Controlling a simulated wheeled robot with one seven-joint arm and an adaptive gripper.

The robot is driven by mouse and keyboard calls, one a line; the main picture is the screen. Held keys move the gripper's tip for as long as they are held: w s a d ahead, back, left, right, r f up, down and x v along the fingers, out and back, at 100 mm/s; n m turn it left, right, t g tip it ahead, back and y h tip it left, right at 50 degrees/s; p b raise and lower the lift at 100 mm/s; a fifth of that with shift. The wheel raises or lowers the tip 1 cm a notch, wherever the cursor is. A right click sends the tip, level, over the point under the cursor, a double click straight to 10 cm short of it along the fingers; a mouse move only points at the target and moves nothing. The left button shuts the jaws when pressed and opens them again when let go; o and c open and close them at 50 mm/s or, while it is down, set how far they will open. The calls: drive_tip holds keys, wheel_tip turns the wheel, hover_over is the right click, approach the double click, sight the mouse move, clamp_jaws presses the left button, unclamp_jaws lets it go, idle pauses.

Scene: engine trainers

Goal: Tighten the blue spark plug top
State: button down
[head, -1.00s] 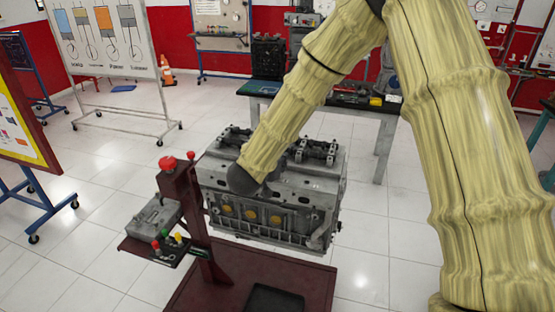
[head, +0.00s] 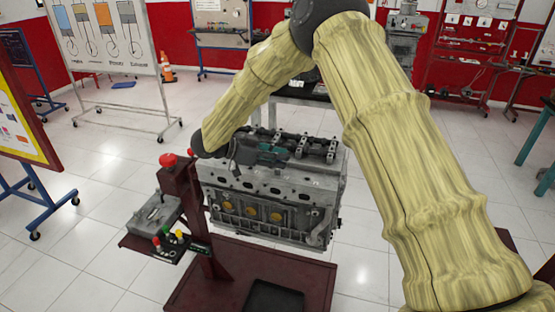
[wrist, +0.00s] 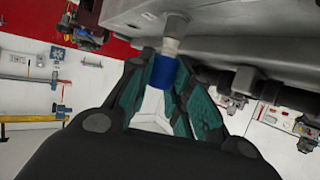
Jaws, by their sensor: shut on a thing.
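The blue spark plug top (wrist: 162,73) sits between the two teal fingers of my gripper (wrist: 160,85) in the wrist view, and the gripper is shut on it. A pale, whitish part of the plug (wrist: 172,38) shows between the blue top and the grey engine surface (wrist: 240,30). The blue top cannot be made out in the head view.
The engine is on a dark red stand (head: 230,290). A control box (head: 155,215) with coloured knobs and a red button (head: 168,160) stand at its left. A whiteboard (head: 105,40) is behind on the left.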

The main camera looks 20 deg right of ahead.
drive_tip(key=m+g+b, duration=0.1)
drive_tip(key=m+g, duration=0.2)
drive_tip(key=g, duration=0.1)
drive_tip(key=shift+w+f+m+y, duration=0.1)
drive_tip(key=shift+m+y, duration=0.3)
drive_tip(key=shift+r+m+g+y, duration=0.2)
drive_tip(key=shift+m+g+y, duration=0.3)
drive_tip(key=shift+m+g, duration=0.5)
drive_tip(key=m+g+y+p, duration=0.1)
drive_tip(key=p, duration=0.1)
drive_tip(key=m+g+y+p, duration=0.1)
drive_tip(key=g+p, duration=0.1)
drive_tip(key=shift+r+m, duration=0.2)
drive_tip(key=shift+m, duration=0.2)
drive_tip(key=m+g+y+p, duration=0.1)
drive_tip(key=m+y+p, duration=0.1)
drive_tip(key=p, duration=0.1)
drive_tip(key=shift+f+g, duration=0.2)
drive_tip(key=shift+g, duration=0.2)
drive_tip(key=shift+f+m+y+p, duration=0.1)
drive_tip(key=shift+m+y+p, duration=0.2)
drive_tip(key=shift+m+y, duration=0.2)
drive_tip(key=c, duration=1.3)
unclamp_jaws()
drive_tip(key=shift+f+n+h+b, duration=0.15)
drive_tip(key=shift+n+h+b, duration=0.15)
drive_tip(key=shift+b, duration=0.4)
